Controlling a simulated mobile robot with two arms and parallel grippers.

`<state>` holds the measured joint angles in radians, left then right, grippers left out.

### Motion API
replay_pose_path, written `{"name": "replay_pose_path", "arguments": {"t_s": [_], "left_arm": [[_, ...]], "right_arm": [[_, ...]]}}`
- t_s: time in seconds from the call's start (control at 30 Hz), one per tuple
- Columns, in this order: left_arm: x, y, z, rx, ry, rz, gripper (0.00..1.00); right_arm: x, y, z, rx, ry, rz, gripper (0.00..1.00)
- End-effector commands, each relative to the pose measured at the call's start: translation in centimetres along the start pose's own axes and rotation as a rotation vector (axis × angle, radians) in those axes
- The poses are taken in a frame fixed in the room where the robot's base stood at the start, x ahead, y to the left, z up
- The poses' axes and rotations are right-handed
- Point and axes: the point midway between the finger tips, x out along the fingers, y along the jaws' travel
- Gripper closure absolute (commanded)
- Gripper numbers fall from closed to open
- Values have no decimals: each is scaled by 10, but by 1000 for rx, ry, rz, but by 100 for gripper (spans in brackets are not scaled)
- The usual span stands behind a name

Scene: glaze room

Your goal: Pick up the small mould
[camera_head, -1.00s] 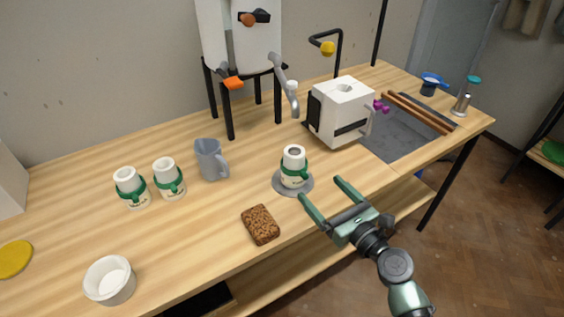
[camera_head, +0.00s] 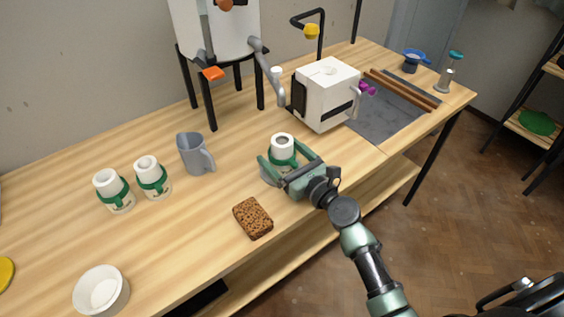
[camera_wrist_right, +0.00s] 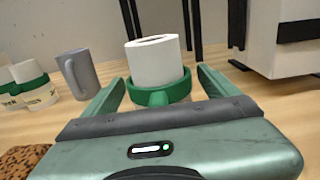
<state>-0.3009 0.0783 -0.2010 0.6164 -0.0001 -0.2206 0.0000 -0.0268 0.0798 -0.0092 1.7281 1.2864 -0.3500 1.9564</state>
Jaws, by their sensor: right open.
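My right gripper (camera_head: 280,153) is open, with one finger on each side of the mould at about band height. The palm is on the near side, and a gap shows between palm and band in the wrist view. Two similar green-banded white pieces stand further left, one on the left (camera_head: 112,190) and one on the right (camera_head: 151,176). My left gripper is not in view.
A grey jug (camera_head: 194,155) stands left of the mould. A brown speckled block (camera_head: 253,219) lies near the front edge, and a white bowl (camera_head: 101,291) at front left. A white box-shaped machine (camera_head: 327,95) stands behind right. Bare wood lies between.

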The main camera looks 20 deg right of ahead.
Motion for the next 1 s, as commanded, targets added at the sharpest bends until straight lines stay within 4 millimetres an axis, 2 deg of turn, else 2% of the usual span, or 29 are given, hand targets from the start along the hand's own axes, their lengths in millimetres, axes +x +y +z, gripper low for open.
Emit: {"name": "replay_pose_path", "arguments": {"t_s": [0.17,0.47,0.77,1.0], "left_arm": [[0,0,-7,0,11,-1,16],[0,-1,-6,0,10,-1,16],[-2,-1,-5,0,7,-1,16],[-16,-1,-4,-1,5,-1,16]], "right_arm": [[0,0,0,0,0,0,11],[0,0,0,0,0,0,92],[0,0,4,0,-4,-1,94],[0,0,26,0,-6,-1,94]]}}
